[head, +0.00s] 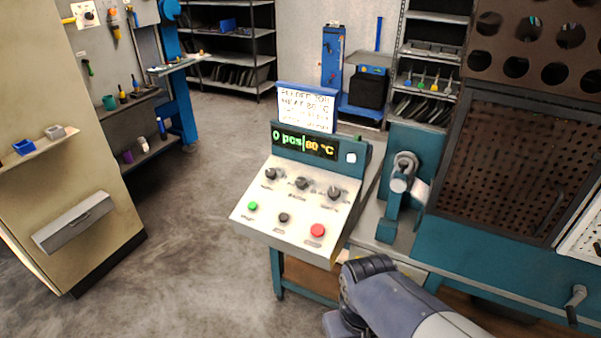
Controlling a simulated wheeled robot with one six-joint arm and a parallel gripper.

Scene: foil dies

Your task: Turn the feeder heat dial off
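A slanted white control panel (292,212) stands in the middle of the head view on a teal stand. Three dark dials sit in its upper row: a left dial (271,174), a middle dial (302,183) and a right dial (334,193). Their labels are too small to read surely, so I cannot tell which is the heat dial. The display (305,143) above reads "0 pcs" and "80 °C". A paper note (306,108) above it seems to mention feeder and heat. My arm shows at the lower right, below the panel; my gripper is not visible.
Below the dials are a green button (252,206), a dark button (284,217) and a red button (317,230). A teal machine with a perforated guard (510,165) stands close on the right. A beige cabinet (60,170) is on the left. The floor between is clear.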

